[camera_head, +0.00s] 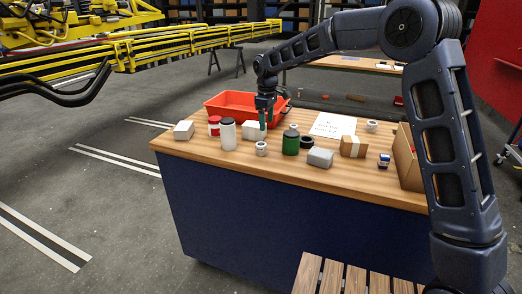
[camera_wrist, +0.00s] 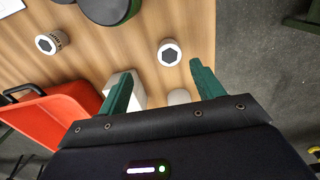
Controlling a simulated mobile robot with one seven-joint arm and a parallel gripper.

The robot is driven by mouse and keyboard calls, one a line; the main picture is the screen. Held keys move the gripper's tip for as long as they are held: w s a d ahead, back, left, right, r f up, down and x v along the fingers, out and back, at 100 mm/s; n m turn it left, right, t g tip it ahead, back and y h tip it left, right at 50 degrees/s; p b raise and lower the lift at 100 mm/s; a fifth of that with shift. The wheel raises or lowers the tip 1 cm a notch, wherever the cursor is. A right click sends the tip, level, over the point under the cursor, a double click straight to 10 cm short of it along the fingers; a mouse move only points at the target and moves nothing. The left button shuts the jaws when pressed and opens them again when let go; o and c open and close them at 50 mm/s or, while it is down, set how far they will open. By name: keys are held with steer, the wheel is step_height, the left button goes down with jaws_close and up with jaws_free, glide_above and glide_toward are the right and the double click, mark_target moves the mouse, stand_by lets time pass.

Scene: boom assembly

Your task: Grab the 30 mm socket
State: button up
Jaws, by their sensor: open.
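My gripper (camera_head: 265,118) hangs over the table near the red bin's front corner, fingers down. In the wrist view its two green fingers (camera_wrist: 162,70) are apart with nothing between them. A pale socket with a dark hex opening (camera_wrist: 169,53) stands just beyond the fingertips; it appears in the head view (camera_head: 261,148) in front of the gripper. A second pale socket (camera_wrist: 47,43), with small dark marking on its side, lies farther to the left in the wrist view. I cannot read any size, so which one is 30 mm is unclear.
The red bin (camera_head: 228,102) is behind. A grey block (camera_head: 320,157) and a cardboard box (camera_head: 410,157) are to the right.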

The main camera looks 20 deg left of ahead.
mark_target(261, 144)
steer(key=shift+s+a+f, duration=0.3)
steer(key=shift+a+f, duration=0.25)
steer(key=shift+a, duration=0.3)
steer(key=shift+f, duration=0.3)
step_height(261, 144, down, 5)
steer(key=shift+r, duration=0.1)
steer(key=shift+s+f, duration=0.2)
steer(key=shift+f, duration=1.15)
steer(key=shift+s+f, duration=0.15)
steer(key=shift+f, duration=1.2)
steer(key=c, duration=1.2)
